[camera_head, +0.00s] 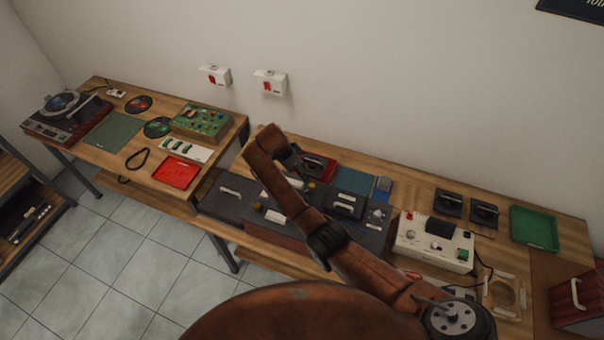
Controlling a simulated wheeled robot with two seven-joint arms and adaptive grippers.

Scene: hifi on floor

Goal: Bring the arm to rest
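One of my arms, rust-brown with dark joints, comes in from the lower right, so I take it as my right arm. It reaches up and left over the right-hand workbench (405,180), and its far end bends down. My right gripper (308,186) is small and dark there, above or near a dark grey box unit (233,205) with pale handles. The arm partly hides it, and I cannot tell whether its fingers are open or whether it touches anything. My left gripper is not in view.
A white control box (434,242), a green tray (534,228) and dark square pieces (448,203) occupy the right workbench. The left workbench (205,149) holds a turntable (66,117), a green panel (202,120) and a red tray (176,172). Tiled floor (125,260) is clear at lower left.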

